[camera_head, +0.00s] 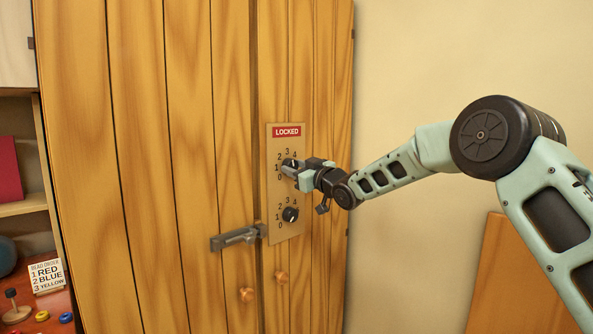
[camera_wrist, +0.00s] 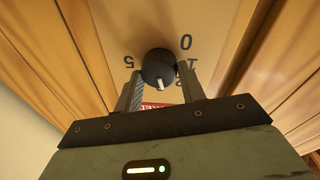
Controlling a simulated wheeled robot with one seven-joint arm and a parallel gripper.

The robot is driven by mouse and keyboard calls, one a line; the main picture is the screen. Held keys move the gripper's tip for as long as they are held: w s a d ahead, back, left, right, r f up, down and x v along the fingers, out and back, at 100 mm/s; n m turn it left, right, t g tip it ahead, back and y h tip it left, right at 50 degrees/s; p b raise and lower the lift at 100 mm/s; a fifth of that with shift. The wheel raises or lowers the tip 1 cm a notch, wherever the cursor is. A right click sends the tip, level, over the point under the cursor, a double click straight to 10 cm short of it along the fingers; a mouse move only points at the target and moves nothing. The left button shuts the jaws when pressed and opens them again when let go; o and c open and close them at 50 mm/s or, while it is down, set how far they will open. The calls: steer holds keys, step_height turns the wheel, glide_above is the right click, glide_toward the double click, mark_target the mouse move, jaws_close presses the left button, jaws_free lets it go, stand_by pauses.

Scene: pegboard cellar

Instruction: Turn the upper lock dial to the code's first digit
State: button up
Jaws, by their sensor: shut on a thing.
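The upper lock dial (camera_wrist: 158,66) is a black knob with a white pointer, on a tan panel (camera_head: 272,190) on the wooden cabinet doors. My gripper (camera_head: 297,169) reaches it from the right and hides much of it. In the wrist view my gripper (camera_wrist: 161,78) has one finger on each side of the knob and is shut on it. The pointer aims towards the red LOCKED label (camera_head: 287,132), around the top of the dial. The digit there is hidden. The lower dial (camera_head: 290,214) stands free below. A card (camera_head: 47,275) reads 1 RED, 2 BLUE, 3 YELLOW.
A metal latch (camera_head: 238,237) crosses the door seam left of the lower dial. Two round wooden knobs (camera_head: 247,294) sit below it. Small coloured pieces (camera_head: 66,317) lie by the card at lower left. A wooden board (camera_head: 520,280) stands at lower right behind my arm.

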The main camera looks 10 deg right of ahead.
steer(key=m+h+p, duration=0.1)
steer(key=m, duration=0.6)
steer(key=shift+d, duration=0.1)
steer(key=m, duration=0.5)
steer(key=shift+h, duration=0.3)
steer(key=shift+g+p, duration=0.3)
steer(key=o, duration=1)
steer(key=shift+c, duration=0.2)
steer(key=b+v, duration=0.4)
steer(key=v, duration=1.3)
steer(key=shift+s, duration=0.15)
